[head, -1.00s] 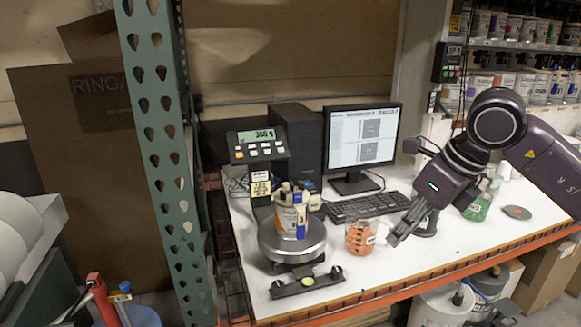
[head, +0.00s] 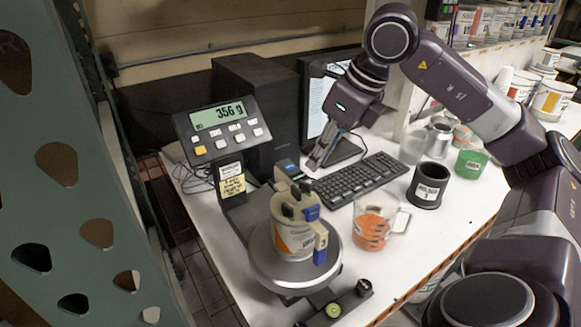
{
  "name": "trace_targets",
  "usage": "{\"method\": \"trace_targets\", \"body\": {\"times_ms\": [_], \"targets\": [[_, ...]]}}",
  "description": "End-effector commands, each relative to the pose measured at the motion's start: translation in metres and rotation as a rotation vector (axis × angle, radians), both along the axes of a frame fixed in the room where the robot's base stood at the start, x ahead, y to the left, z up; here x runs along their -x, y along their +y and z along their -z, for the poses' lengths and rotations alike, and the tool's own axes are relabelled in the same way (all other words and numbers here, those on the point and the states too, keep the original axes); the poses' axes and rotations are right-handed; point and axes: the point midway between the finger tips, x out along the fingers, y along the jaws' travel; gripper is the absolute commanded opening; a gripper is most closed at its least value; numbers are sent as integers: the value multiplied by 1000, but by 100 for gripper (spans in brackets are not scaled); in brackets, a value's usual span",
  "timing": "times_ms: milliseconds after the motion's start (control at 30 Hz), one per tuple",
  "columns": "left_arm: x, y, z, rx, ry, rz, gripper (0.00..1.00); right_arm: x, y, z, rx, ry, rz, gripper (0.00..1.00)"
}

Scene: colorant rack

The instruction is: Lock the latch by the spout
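A colorant can (head: 293,240) with a beige pouring lid stands upright on the round scale plate (head: 268,272). Blue parts (head: 320,249) show on the right side of the lid, and another blue piece (head: 312,213) is on top. Dark knobs also sit on the lid; which part is the spout latch is hard to tell. My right gripper (head: 317,163) points down-left above the keyboard's left end, behind and above the can and clear of it. Its grey fingers look close together, with nothing visible between them; their opening is unclear. My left gripper is not in view.
The scale display (head: 218,115) reads 356 g and stands behind the can. A clear jug of orange liquid (head: 372,228) is right of the can. A black cup (head: 428,185), a keyboard (head: 362,182) and a green-filled container (head: 470,163) stand farther right. A green upright (head: 75,130) borders the left.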

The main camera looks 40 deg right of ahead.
Motion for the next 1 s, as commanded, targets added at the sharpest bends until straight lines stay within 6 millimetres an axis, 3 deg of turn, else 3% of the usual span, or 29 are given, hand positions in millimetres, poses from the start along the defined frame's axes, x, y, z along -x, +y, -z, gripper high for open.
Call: {"method": "trace_targets", "body": {"times_ms": [300,500,867,1000], "targets": [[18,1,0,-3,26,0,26,-14,4,39,1,6,1,14],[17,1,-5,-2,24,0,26,-24,7,63,0,4,0,14],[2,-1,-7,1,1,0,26,-28,8,72,1,1,-1,14],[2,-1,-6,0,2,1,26,-28,8,72,0,1,0,2]]}}
